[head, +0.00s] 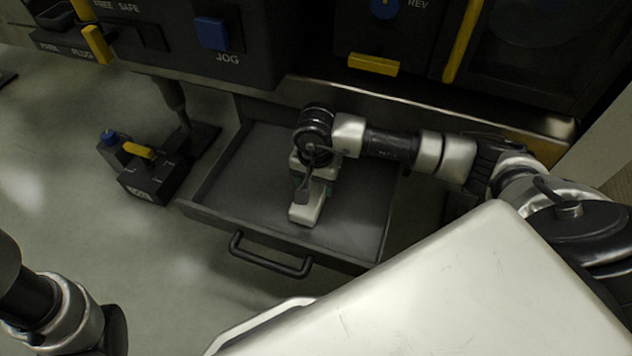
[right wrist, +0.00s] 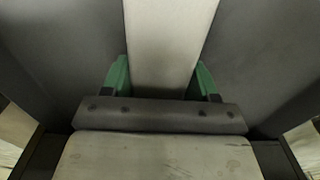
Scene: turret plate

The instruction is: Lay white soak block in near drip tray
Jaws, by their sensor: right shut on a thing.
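The white soak block (head: 306,207) is a pale, oblong block inside the open dark drip tray (head: 240,165), near the tray's front and right of its middle. My right gripper (head: 310,185) points down over the tray and is shut on the block. In the right wrist view the block (right wrist: 168,45) runs between the two green fingertips of the gripper (right wrist: 163,82). The block looks low over or on the tray floor; I cannot tell whether it touches. Only a part of my left arm shows at the lower left; its gripper is out of view.
The tray slides out under a dark machine with a JOG panel (head: 262,60) and yellow parts. Its handle (head: 270,258) faces front. A small dark box with a yellow bar (head: 150,180) stands on the floor to the left. The tray's left part is empty.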

